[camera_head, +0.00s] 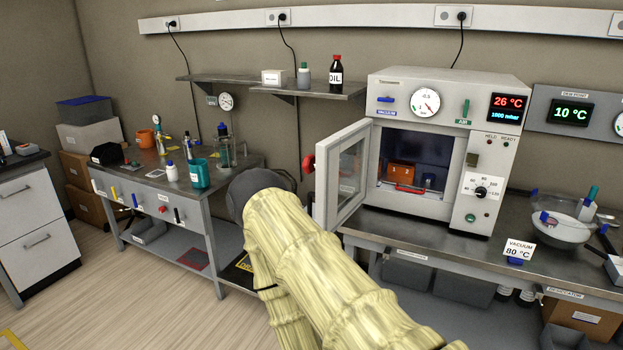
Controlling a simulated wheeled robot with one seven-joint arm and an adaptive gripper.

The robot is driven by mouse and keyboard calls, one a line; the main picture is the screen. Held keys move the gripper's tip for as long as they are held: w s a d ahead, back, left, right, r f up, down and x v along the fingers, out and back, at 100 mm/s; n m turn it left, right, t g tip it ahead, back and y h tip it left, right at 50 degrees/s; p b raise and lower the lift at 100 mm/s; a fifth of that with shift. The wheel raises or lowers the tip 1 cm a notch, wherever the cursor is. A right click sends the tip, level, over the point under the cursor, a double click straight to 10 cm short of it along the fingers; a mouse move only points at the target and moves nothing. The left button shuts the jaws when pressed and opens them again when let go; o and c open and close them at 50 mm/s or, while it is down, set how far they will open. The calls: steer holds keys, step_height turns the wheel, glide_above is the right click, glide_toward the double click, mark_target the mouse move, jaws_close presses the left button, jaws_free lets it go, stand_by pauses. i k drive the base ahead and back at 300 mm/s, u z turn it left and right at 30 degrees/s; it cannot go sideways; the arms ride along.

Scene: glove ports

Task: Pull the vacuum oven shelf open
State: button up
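The vacuum oven (450,100) stands on the bench at the right, with its glass door (346,178) swung open to the left. A red handle (308,164) shows at the door's outer edge. Inside the dark chamber, the shelf (403,192) appears low down and looks pushed in. An orange block (400,172) with pale labels and a small blue item (428,181) are on or just above it. My arm, in a yellowish sleeve, bends at a dark grey joint in front of and left of the door. My gripper is not visible.
The oven bench (520,268) carries a white bowl (560,230) and a "VACUUM 80 °C" sign (519,250) right of the oven. A side table (215,184) with bottles and beakers stands at the left. The open door sticks out beside my arm.

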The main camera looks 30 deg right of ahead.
mark_target(417, 182)
steer(key=u, duration=1)
steer(key=i, duration=2.2)
steer(key=z, duration=3.5)
